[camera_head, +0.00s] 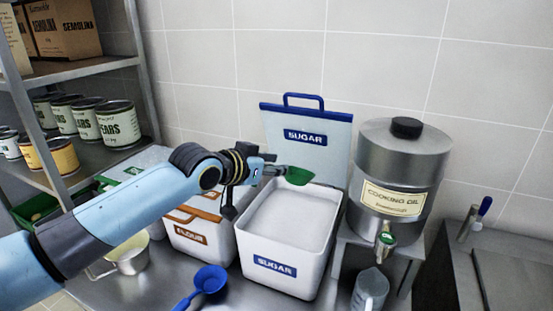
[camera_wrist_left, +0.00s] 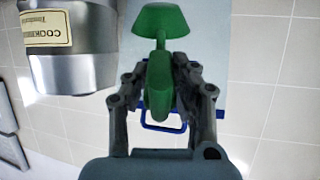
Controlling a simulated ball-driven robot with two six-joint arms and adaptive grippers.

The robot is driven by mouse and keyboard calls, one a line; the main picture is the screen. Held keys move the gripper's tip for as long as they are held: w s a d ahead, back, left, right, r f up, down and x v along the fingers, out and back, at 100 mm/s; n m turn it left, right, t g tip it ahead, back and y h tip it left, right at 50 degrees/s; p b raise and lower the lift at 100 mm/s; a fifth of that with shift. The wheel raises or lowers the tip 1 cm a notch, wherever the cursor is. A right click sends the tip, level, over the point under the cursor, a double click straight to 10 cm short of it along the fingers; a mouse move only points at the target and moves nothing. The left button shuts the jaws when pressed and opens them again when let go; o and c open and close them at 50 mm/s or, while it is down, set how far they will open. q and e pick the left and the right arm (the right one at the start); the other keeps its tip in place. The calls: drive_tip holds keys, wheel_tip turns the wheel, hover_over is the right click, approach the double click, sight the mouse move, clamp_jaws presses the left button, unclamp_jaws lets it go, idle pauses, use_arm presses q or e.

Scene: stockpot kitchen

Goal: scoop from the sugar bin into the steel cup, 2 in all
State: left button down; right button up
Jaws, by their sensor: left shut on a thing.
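The sugar bin (camera_head: 274,265) is a white box labelled SUGAR, with its lid (camera_head: 305,115) raised behind it. White sugar (camera_head: 290,217) fills it to a level below the rim. My left gripper (camera_head: 262,172) is shut on the handle of a green scoop (camera_head: 298,176), held above the back of the bin. In the left wrist view the green scoop (camera_wrist_left: 160,20) sits between the fingers. I cannot tell whether the scoop holds sugar. A steel cup (camera_head: 130,257) with a side handle stands at the left of the counter, partly behind my arm.
A flour bin (camera_head: 205,240) stands left of the sugar bin, partly behind my arm. A blue scoop (camera_head: 210,279) lies in front. A cooking oil dispenser (camera_head: 405,165) stands on the right, with a clear jug (camera_head: 370,290) below its tap. Shelves with cans are at left.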

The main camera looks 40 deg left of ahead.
wheel_tip(320, 180, down, 12)
drive_tip(key=b, duration=1.1)
drive_tip(key=shift+r, duration=0.2)
idle(1.3)
